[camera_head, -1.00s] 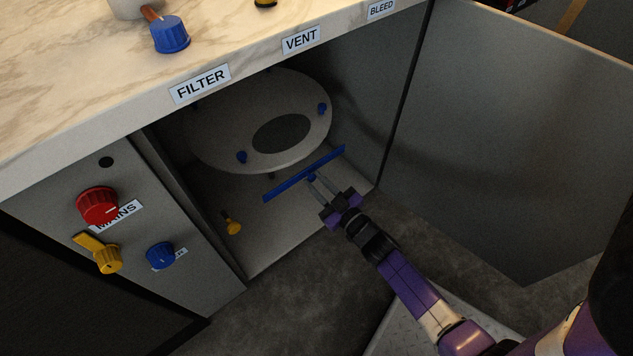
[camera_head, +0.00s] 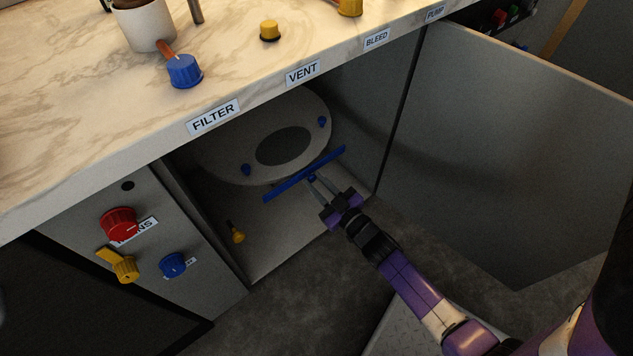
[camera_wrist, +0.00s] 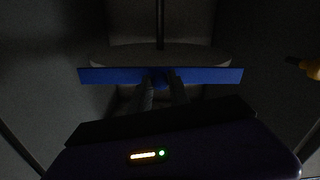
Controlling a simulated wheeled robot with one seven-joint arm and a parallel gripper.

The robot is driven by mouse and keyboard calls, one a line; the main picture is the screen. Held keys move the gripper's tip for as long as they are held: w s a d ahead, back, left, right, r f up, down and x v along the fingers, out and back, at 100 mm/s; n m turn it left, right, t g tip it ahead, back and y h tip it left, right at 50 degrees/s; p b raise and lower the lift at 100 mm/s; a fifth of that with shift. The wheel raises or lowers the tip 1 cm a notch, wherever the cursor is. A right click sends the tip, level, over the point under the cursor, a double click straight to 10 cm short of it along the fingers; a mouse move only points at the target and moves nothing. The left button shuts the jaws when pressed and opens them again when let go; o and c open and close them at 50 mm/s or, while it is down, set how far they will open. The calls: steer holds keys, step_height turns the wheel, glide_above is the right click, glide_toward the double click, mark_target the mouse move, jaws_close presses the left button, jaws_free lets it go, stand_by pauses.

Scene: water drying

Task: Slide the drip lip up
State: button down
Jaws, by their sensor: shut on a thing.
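The drip lip is a long blue bar (camera_head: 290,184) at the front of the open cabinet, low before the pale round plate. It also shows in the wrist view as a wide, nearly level blue strip (camera_wrist: 110,76). My gripper (camera_head: 313,179) reaches in from the lower right with its fingers at the middle of the bar. In the wrist view the fingertips (camera_wrist: 160,84) are closed on a small blue knob at the bar's middle, which they partly hide.
A pale round plate (camera_head: 222,165) with a dark oval opening and blue knobs sits behind the bar. A yellow valve (camera_head: 238,236) stands on the cabinet floor at left. The open door (camera_head: 500,160) is at right. The countertop (camera_head: 90,140) overhangs above.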

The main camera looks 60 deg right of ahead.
steer(key=shift+r, duration=0.25)
steer(key=c, duration=1.2)
jaws_free()
steer(key=p+v, duration=0.1)
steer(key=v, duration=0.6)
steer(key=shift+s, duration=0.4)
steer(key=shift+f, duration=0.1)
